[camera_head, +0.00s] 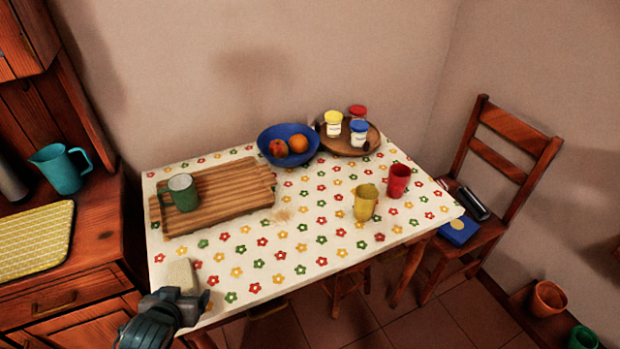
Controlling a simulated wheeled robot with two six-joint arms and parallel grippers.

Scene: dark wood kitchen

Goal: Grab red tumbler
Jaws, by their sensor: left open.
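The red tumbler (398,181) stands upright on the right side of the table, on a white cloth with coloured flowers (282,261). A yellow tumbler (365,202) stands just to its left and nearer to me. My left gripper (190,300) is at the table's front left corner, beside a pale sponge-like block (182,275). It is open, far to the left of the red tumbler, and I cannot tell whether it touches the block. My right gripper is not in view.
A wooden board (235,190) with a green mug (183,192) covers the left of the table. A blue fruit bowl (273,136) and a round tray with jars (345,148) stand at the back. A chair (514,138) is at the right. The cloth's front middle is clear.

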